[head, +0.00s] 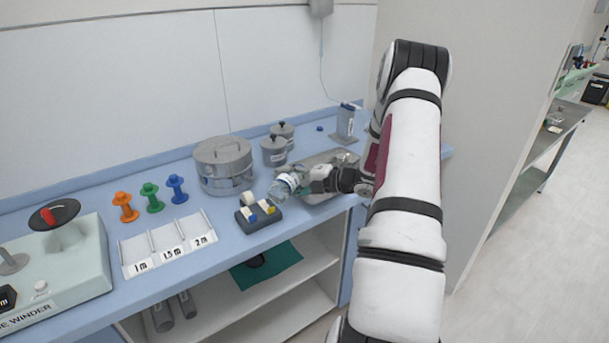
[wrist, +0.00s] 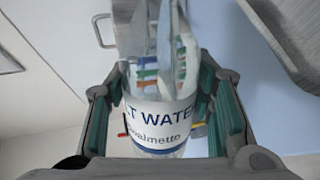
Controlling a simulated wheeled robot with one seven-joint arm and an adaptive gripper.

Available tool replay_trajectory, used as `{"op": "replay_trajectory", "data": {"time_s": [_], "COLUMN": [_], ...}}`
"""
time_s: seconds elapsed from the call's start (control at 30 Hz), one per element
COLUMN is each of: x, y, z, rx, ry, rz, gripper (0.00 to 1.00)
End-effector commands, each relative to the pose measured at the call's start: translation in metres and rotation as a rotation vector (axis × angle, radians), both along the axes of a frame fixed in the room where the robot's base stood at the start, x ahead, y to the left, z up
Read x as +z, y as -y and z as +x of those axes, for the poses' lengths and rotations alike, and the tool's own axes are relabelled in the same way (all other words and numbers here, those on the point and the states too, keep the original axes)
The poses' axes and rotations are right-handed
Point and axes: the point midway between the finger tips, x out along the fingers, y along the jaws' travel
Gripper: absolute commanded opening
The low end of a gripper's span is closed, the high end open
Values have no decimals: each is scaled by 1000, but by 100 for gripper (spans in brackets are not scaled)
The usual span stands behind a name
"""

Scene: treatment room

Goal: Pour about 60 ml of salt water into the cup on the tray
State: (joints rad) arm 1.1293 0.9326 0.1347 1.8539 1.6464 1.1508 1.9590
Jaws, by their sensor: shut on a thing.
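My gripper (head: 312,183) is shut on a clear bottle (head: 284,186) with a white label, above the counter's front part. In the wrist view the bottle (wrist: 160,118) sits between both fingers, and its label reads "LT WATER". The bottle looks tilted in the head view. The metal tray (head: 345,160) lies on the counter behind and beside my gripper, partly covered by my arm. I cannot make out the cup on the tray; my gripper and arm block part of that area. The liquid level in the bottle is not clear.
A dark block with small white and yellow items (head: 258,216) sits just below the bottle. A large steel drum (head: 223,165) and lidded canisters (head: 274,151) stand behind. A grey dispenser (head: 346,124) stands at the back right. Coloured spools (head: 151,197) and a length rack (head: 167,245) are left.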

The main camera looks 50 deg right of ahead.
Motion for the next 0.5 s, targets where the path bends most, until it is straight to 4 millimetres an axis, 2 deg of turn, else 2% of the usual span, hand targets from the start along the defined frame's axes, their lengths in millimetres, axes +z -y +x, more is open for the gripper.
{"op": "replay_trajectory", "data": {"time_s": [0.17, 0.33, 0.5], "x": [0, 0, 7], "y": [0, -2, -4], "z": [0, 1, -1], "rx": [0, -1, 0], "ry": [2, 54, 71], "rz": [-5, -184, -239], "gripper": [13, 13, 13]}}
